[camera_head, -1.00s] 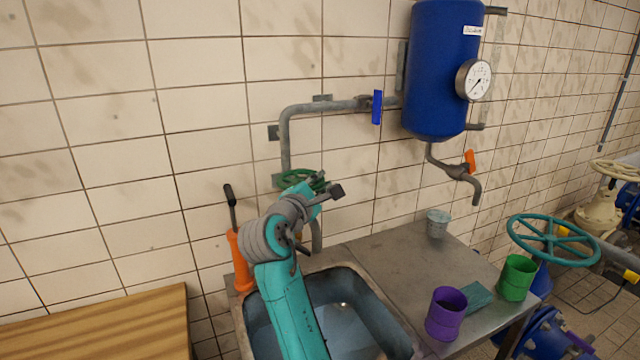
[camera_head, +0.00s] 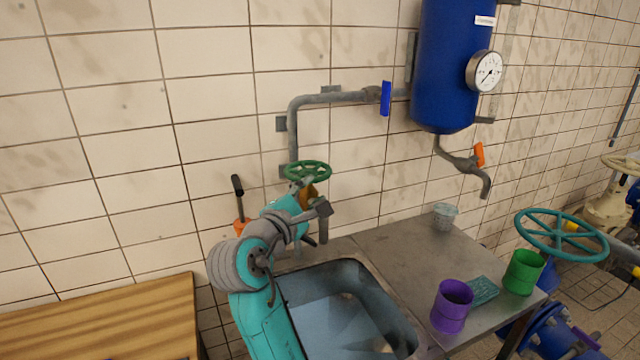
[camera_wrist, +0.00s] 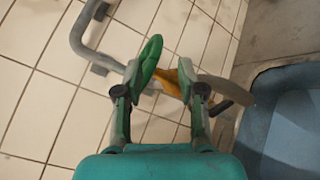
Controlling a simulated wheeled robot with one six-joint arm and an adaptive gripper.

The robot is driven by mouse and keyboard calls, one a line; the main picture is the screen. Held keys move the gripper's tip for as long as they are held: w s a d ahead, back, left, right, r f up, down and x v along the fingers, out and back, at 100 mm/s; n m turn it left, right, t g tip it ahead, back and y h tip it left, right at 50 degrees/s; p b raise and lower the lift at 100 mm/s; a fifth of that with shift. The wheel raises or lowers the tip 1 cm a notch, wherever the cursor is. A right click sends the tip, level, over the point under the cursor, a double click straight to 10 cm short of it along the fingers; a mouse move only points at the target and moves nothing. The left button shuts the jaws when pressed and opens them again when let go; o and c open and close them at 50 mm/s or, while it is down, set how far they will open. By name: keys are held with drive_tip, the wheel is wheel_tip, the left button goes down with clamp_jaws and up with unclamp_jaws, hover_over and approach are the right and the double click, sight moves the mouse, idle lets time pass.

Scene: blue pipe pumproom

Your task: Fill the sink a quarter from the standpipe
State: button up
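The standpipe (camera_head: 293,140) runs down the tiled wall. Its green handwheel (camera_head: 308,171) sits on a yellow-brown valve body (camera_head: 309,196) above a grey spout (camera_head: 323,232). The steel sink (camera_head: 402,322) is below; its inside looks bluish with pale reflections, and I cannot judge the water level. My gripper (camera_head: 318,209) is beside the valve, below the handwheel. In the wrist view my gripper's fingers (camera_wrist: 160,71) are apart, with the handwheel (camera_wrist: 150,62) edge-on and the valve body (camera_wrist: 168,79) showing beyond and between them; contact is unclear. My arm hides the sink's left side.
A purple cup (camera_head: 451,308), a teal cloth or sponge (camera_head: 483,290), a green cup (camera_head: 523,272) and a grey cup (camera_head: 445,216) stand on the drainboard (camera_head: 395,247). A blue tank (camera_head: 446,70) hangs above. A wooden top (camera_head: 100,325) is at left.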

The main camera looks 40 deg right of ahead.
drive_tip(key=shift+v, duration=1.55)
